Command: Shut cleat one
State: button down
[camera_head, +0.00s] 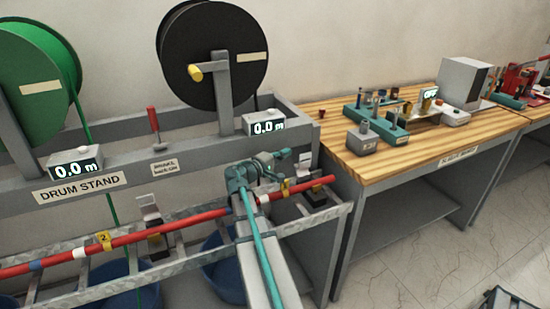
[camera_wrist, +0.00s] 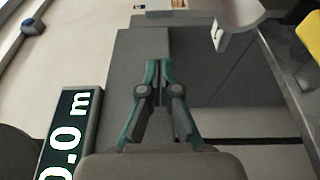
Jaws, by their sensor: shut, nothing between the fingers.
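The red cable (camera_head: 190,229) lies along the metal ladder rack. Two cleats with black bases sit under it, each with a pale flap standing up behind: the left cleat (camera_head: 157,242) by a yellow tag marked 2, and the right cleat (camera_head: 319,193) by another yellow tag (camera_head: 285,187) whose mark is unclear. My gripper (camera_head: 300,157) is above and behind the cable, near the right cleat's raised flap. In the wrist view my gripper (camera_wrist: 158,68) is shut and empty. A pale curved piece (camera_wrist: 238,28) ahead and right of the fingertips may be that flap.
A counter reading 0.0 m (camera_head: 265,123) stands behind my gripper; it also shows in the wrist view (camera_wrist: 72,130). Green (camera_head: 35,75) and black (camera_head: 212,55) drums rise above the stand. A wooden bench (camera_head: 400,158) with devices is at right.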

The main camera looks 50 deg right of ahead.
aim_at(301, 162)
jog(key=shift+s+d+p, duration=0.15)
jog(key=shift+s+p, duration=0.15)
jog(key=shift+s, duration=0.7)
jog(key=shift+s+d+p, duration=0.15)
jog(key=shift+s+p, duration=0.1)
jog(key=shift+s, duration=0.7)
jog(key=shift+s+f+b, duration=0.1)
jog(key=shift+s+b, duration=0.05)
jog(key=shift+b, duration=0.3)
